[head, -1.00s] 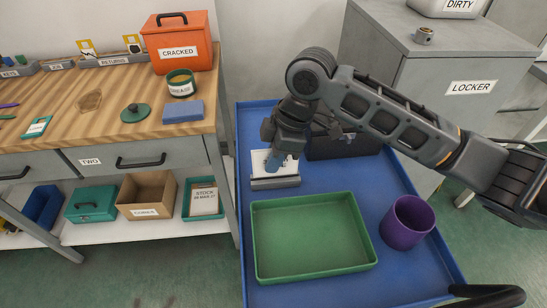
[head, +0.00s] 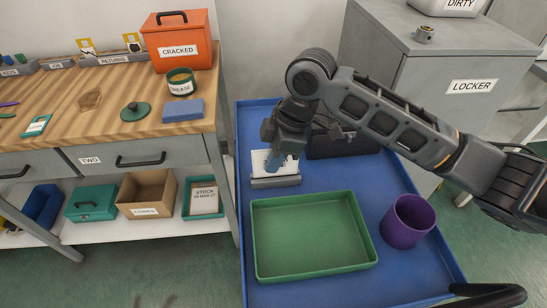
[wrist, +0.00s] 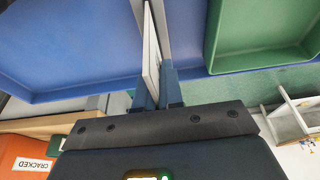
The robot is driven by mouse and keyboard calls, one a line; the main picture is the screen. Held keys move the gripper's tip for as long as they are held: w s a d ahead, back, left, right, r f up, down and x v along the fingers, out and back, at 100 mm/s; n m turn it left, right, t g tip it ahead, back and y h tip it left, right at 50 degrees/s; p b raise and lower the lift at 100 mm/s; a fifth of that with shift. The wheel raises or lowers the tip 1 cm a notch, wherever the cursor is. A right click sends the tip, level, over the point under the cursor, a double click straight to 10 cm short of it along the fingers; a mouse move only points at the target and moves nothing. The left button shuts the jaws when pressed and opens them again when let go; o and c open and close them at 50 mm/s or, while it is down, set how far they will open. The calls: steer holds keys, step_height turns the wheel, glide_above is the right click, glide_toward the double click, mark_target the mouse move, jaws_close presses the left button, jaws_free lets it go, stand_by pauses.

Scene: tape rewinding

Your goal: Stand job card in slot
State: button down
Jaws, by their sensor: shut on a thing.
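The job card (head: 260,163) is a white upright card on the blue cart in the head view. My gripper (head: 283,163) is shut on it at its right side. The grey slot block (head: 275,182) lies on the cart right at the card's lower edge. In the wrist view the card (wrist: 152,58) shows edge-on, between the blue fingertips of my gripper (wrist: 158,90). Part of the grey block (wrist: 160,12) shows just beyond it. I cannot tell whether the card's lower edge is inside the slot.
A green tray (head: 312,235) lies in front of the block, with a purple cup (head: 406,221) to its right. A dark bin (head: 340,145) stands behind, beside my arm. The workbench (head: 120,100) borders the cart on the left. The grey locker (head: 430,90) stands behind right.

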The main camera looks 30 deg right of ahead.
steer(key=shift+f+b, duration=0.55)
steer(key=shift+f, duration=0.3)
stand_by(0.5)
stand_by(0.3)
steer(key=c, duration=0.7)
jaws_free()
steer(key=shift+r, duration=0.1)
steer(key=shift+r+p, duration=3.2)
steer(key=shift+r, duration=0.75)
steer(key=shift+s, duration=0.1)
